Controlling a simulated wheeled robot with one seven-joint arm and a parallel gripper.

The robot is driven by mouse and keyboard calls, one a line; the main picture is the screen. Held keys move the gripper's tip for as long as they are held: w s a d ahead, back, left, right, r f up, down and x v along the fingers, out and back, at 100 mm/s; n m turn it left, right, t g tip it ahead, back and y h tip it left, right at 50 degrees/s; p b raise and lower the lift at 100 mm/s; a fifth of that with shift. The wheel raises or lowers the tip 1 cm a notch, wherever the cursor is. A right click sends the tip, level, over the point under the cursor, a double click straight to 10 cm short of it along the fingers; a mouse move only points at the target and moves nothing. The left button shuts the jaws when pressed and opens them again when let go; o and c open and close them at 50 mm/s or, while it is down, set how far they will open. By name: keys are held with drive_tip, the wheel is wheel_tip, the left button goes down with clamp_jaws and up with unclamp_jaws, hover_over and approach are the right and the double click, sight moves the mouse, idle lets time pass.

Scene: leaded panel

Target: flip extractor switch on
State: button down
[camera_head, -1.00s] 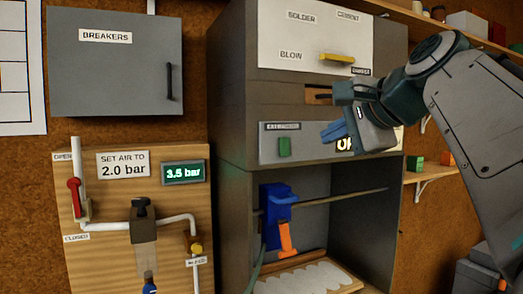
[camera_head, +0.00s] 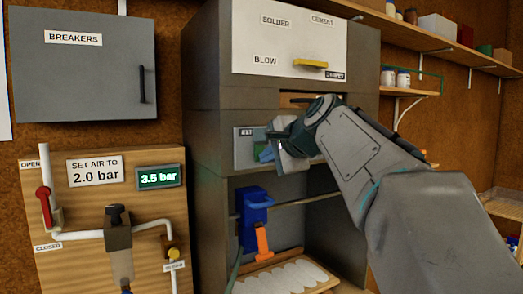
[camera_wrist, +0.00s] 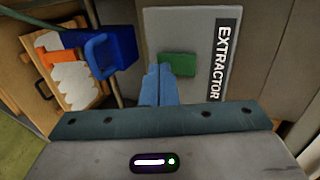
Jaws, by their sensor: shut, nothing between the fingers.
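The extractor switch is a green rocker (camera_wrist: 178,64) on a pale plate labelled EXTRACTOR (camera_wrist: 222,60) in the wrist view. In the head view the plate (camera_head: 243,146) is on the grey cabinet's front, and my gripper covers most of it. My gripper (camera_wrist: 160,72) is shut and empty, its blue fingertips at the near edge of the green rocker. I cannot tell whether they touch it. In the head view my gripper (camera_head: 266,153) is in front of the plate. The plate's status display is hidden behind my arm.
A blue clamp with an orange handle (camera_head: 254,205) hangs on a rod below the plate. A selector panel with a yellow handle (camera_head: 310,63) is above. The air board with a red lever (camera_head: 45,205) and 3.5 bar display (camera_head: 160,177) is at left, below the breakers box (camera_head: 85,75).

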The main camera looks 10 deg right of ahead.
drive_tip(key=shift+w+a, duration=0.1)
drive_tip(key=shift+w, duration=0.05)
drive_tip(key=shift+w+f+b, duration=0.15)
drive_tip(key=shift+f+b, duration=0.2)
drive_tip(key=shift+b, duration=0.45)
drive_tip(key=shift+r+t, duration=0.25)
drive_tip(key=shift+t, duration=0.05)
drive_tip(key=shift+r, duration=0.1)
drive_tip(key=shift+r+p, duration=0.8)
drive_tip(key=shift+p, duration=0.1)
drive_tip(key=shift+f, duration=0.1)
drive_tip(key=b+v, duration=0.2)
drive_tip(key=v, duration=1.1)
drive_tip(key=shift+s+d, duration=0.25)
drive_tip(key=shift+s, duration=0.15)
